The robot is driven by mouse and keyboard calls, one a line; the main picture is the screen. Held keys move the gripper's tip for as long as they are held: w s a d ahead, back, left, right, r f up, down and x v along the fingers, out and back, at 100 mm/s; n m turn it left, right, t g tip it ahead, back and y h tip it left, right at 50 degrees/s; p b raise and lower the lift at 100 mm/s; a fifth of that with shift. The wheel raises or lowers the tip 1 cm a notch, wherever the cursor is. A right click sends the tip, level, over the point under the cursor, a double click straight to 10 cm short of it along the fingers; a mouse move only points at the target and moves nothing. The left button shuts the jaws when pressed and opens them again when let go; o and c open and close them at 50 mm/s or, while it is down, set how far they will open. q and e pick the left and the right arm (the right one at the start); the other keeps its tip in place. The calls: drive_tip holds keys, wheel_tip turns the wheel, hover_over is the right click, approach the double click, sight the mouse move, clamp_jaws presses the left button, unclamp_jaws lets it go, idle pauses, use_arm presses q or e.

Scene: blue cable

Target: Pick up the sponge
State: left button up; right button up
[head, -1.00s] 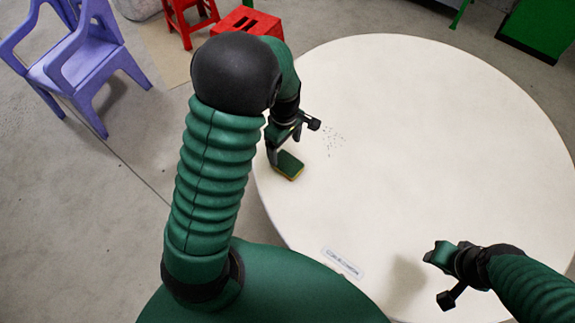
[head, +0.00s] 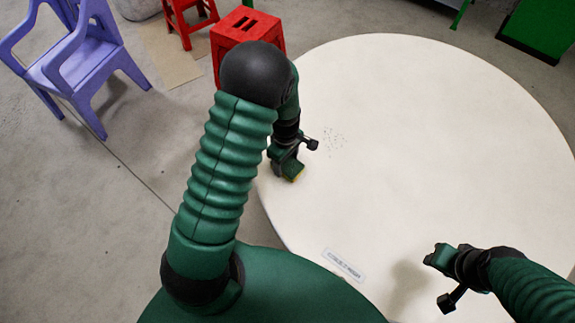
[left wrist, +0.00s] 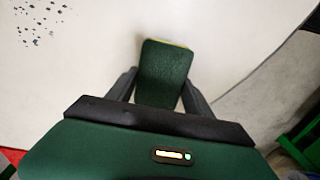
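The green and yellow sponge (head: 293,172) is at the table's left edge, partly hidden by my left gripper (head: 283,162). In the left wrist view the dark green face of the sponge (left wrist: 163,68) shows between the two fingers, with a thin yellow edge at its far end. The left gripper (left wrist: 160,82) is open, with one finger on each side of the sponge. I cannot tell whether the fingers touch it. My right gripper (head: 441,280) is open and empty above the table's front right part.
The round white table (head: 430,130) is mostly clear. Small dark specks (head: 333,142) lie right of the left gripper. A label (head: 343,265) is near the front edge. A red stool (head: 247,35) and a purple chair (head: 75,65) stand on the floor to the left.

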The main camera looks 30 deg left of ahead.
sight(286, 165)
use_arm(q)
drive_tip(key=c, duration=0.8)
drive_tip(key=shift+w+r, duration=0.1)
drive_tip(key=shift+r, duration=0.4)
drive_tip(key=r, duration=0.2)
drive_tip(key=shift+s+d+r, duration=0.25)
drive_tip(key=shift+s+r, duration=0.1)
drive_tip(key=s+d, duration=0.2)
drive_tip(key=s, duration=0.2)
drive_tip(key=s+d+r, duration=0.1)
drive_tip(key=s+d, duration=0.2)
drive_tip(key=s, duration=0.1)
drive_tip(key=s+d+p, duration=0.1)
drive_tip(key=s+d, duration=0.1)
drive_tip(key=s, duration=0.3)
drive_tip(key=shift+s+d+r, duration=0.1)
drive_tip(key=shift+d+r, duration=0.1)
drive_tip(key=shift+d, duration=0.2)
